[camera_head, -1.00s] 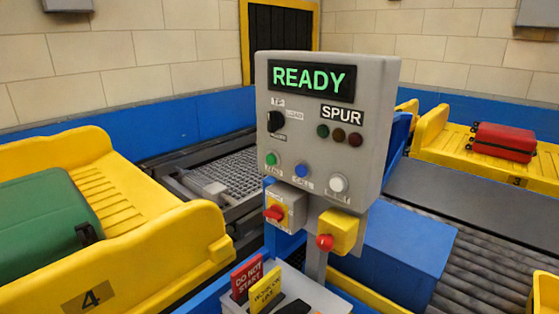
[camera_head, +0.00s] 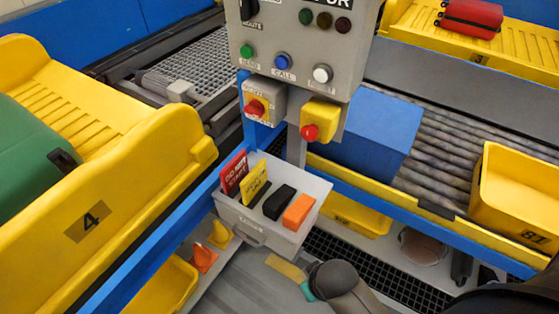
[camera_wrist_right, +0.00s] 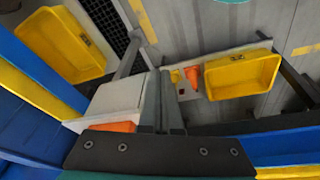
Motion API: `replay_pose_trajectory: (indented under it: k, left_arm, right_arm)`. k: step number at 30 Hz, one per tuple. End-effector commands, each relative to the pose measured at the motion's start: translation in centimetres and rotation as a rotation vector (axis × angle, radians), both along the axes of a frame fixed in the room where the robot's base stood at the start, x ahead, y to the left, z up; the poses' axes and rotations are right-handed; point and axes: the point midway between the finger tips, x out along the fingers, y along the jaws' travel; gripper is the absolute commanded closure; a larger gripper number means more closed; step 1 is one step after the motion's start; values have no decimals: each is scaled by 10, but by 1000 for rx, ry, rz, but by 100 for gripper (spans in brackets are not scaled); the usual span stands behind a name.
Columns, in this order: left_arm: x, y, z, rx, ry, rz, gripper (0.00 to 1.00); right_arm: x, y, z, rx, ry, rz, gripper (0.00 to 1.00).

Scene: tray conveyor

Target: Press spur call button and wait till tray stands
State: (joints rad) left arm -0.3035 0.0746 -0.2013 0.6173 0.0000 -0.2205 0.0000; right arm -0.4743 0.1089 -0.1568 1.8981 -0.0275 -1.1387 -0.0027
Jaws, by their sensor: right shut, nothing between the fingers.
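The grey control box (camera_head: 345,72) stands at the top middle of the head view, its upper part cut off. The blue CALL button (camera_head: 283,61) sits in its lower row, between a green button (camera_head: 247,51) and a white one (camera_head: 323,73). Three unlit-looking lamps (camera_head: 325,20) sit under the partly cut SPUR label. My right gripper (camera_wrist_right: 162,80) is shut and empty in the right wrist view, above the grey box with the cards and pointing away from the panel buttons. Part of my right arm (camera_head: 340,285) shows at the bottom of the head view. My left gripper is out of view.
Yellow tray 4 (camera_head: 130,215) carries a green suitcase (camera_head: 28,160) at left. A yellow tray (camera_head: 515,60) with a red suitcase (camera_head: 472,17) stands at back right; another yellow tray (camera_head: 520,190) is at right.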

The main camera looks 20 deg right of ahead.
Motion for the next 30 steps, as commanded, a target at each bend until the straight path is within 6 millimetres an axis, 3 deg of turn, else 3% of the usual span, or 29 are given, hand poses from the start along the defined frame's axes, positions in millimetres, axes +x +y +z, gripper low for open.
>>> replay_pose_trajectory:
  k: [1, 6, 14, 21, 27, 30]
  left_arm:
    - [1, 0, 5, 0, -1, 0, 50]
    - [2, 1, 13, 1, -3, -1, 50]
    - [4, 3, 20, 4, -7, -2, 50]
    - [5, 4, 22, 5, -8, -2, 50]
    - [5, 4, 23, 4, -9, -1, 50]
    - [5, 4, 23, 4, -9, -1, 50]
  right_arm:
    - [9, 0, 22, -7, -29, 6, 100]
    - [46, 0, 94, -62, -163, 39, 100]
    - [125, 3, 197, -220, -493, 114, 100]
    - [193, 20, 289, -410, -837, 217, 100]
    - [222, 41, 347, -541, -1048, 299, 100]
    - [228, 48, 363, -581, -1106, 325, 100]
